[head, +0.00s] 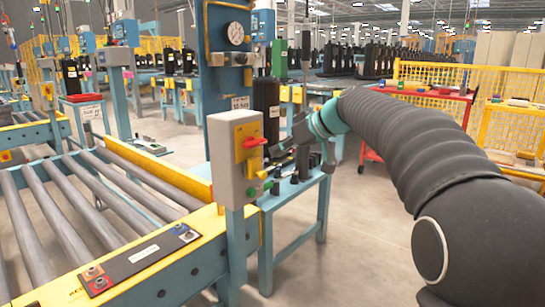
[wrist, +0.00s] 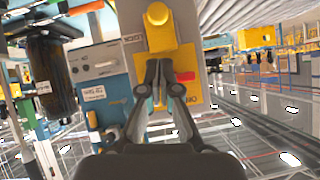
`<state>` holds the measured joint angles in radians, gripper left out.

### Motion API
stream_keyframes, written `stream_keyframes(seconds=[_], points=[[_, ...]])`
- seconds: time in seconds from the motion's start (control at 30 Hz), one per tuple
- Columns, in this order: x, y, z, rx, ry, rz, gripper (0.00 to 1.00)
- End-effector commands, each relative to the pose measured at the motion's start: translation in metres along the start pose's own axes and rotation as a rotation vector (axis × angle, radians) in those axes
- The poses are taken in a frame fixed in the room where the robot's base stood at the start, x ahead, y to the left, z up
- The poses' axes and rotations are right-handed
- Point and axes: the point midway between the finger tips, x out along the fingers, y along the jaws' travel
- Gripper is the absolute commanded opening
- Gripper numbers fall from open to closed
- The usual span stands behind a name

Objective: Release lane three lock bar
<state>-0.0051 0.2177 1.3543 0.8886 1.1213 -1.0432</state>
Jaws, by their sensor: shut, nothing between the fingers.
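A grey control box (head: 234,158) stands on a blue post beside the roller conveyor. It has a yellow plate (head: 246,130) with a red handle (head: 254,142), and a green button (head: 251,191) lower down. My gripper (head: 278,150) is at the right of the box's front. In the wrist view, my gripper (wrist: 158,68) is shut and empty in front of the yellow plate (wrist: 168,112). A red part (wrist: 186,77) shows just right of the fingertips, and a yellow knob (wrist: 157,20) lies beyond them. I cannot tell whether the fingers touch the box.
The roller conveyor (head: 95,195) fills the left, with a black button panel (head: 137,257) on its yellow edge. A blue post with a gauge (head: 233,33) rises behind the box. A blue bench (head: 293,205) stands close behind. Open floor lies at lower right.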

Motion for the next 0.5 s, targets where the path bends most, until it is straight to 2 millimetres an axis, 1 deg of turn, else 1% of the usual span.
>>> stream_keyframes(seconds=[0.03, 0.23, 0.4, 0.5], points=[[-0.012, 0.001, 0.001, 0.001, 0.002, 0.005, 0.0], [-0.051, 0.001, 0.002, 0.001, 0.001, 0.003, 0.0], [-0.072, 0.001, 0.002, 0.001, 0.001, 0.003, 0.0], [-0.078, 0.0, 0.002, 0.001, 0.0, 0.001, 0.0]])
